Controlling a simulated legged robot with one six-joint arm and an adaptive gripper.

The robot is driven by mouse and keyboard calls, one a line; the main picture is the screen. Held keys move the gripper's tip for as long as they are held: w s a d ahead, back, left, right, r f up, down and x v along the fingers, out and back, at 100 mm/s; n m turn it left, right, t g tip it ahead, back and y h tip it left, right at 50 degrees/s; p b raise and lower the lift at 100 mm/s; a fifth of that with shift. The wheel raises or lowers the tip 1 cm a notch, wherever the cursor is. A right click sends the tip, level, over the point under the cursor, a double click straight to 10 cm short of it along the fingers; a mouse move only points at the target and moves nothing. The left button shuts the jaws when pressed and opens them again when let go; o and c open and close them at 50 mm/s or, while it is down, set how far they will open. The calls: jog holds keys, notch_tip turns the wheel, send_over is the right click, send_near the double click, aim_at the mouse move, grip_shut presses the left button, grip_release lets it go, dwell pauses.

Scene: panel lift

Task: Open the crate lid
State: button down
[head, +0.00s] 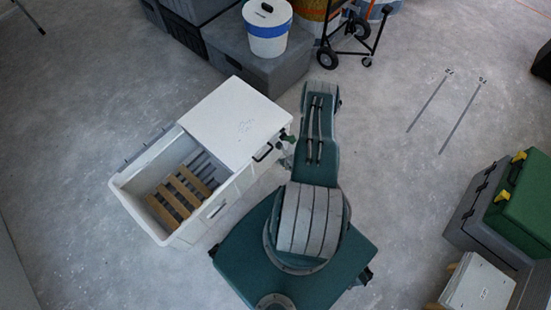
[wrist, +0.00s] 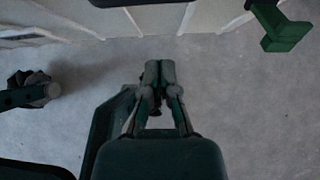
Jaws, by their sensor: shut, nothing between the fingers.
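A white crate (head: 208,217) stands on the floor left of my arm in the head view. Its flat white lid (head: 236,118) covers the far right part. The near left part is open and shows wooden slats (head: 180,193) inside. A dark handle (head: 262,152) is on the crate's side facing my arm. In the wrist view the crate's pale ribbed wall (wrist: 215,14) runs along the top, with a dark bar across it. My gripper (wrist: 160,68) is shut and empty, apart from the wall, over bare floor. In the head view its fingers are mostly hidden.
A green part (wrist: 284,36) hangs at the upper right of the wrist view. Grey boxes (head: 258,62) bearing a white bucket (head: 267,28) stand behind the crate. A hand truck (head: 350,38) is at the back. Green and grey cases (head: 525,205) stand at right. The floor between is clear.

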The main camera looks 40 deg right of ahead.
jog(key=w+f, duration=0.2)
jog(key=w, duration=0.4)
jog(key=shift+a+f, duration=0.15)
jog(key=shift+a, duration=0.2)
dwell(0.4)
jog(key=shift+d, duration=0.1)
